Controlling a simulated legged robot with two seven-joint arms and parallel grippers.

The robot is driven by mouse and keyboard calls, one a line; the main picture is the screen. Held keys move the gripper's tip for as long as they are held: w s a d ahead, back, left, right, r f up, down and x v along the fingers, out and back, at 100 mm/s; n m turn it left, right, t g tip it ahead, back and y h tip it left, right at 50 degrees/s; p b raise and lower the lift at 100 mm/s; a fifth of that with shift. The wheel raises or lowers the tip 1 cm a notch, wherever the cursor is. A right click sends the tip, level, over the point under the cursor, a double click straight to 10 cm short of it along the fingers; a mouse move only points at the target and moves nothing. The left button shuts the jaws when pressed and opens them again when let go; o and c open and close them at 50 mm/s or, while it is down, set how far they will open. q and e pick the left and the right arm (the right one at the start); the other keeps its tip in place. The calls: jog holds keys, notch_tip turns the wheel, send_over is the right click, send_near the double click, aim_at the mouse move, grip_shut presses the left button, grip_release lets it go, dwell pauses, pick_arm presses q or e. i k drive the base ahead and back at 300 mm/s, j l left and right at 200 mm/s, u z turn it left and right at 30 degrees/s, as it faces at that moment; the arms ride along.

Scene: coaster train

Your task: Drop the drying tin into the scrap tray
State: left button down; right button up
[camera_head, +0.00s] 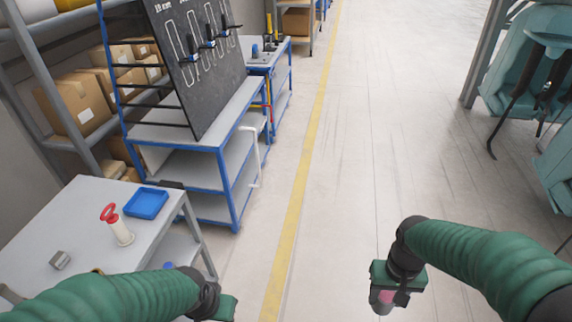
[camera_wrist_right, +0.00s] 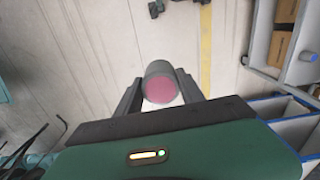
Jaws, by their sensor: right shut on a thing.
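The tin (camera_wrist_right: 160,72) is a small grey cylinder with a pink end. My right gripper (camera_head: 386,292) is shut on it, and in the right wrist view it sits between the two dark fingers. In the head view the tin (camera_head: 382,302) shows just below the gripper, over open floor. A blue tray (camera_head: 146,204), the only tray in view, lies on the grey table at the left, far from the right gripper. My left gripper (camera_head: 226,308) is at the bottom, beside the table; its fingers are hidden.
Behind are a blue-framed workbench (camera_head: 185,170) with a dark tool board and shelves of boxes.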

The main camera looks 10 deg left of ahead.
aim_at(153, 203)
jog(key=i+u, duration=0.45)
jog(key=i+l+u, duration=0.25)
jog(key=i+u, duration=0.2)
jog(key=i+l+u, duration=0.4)
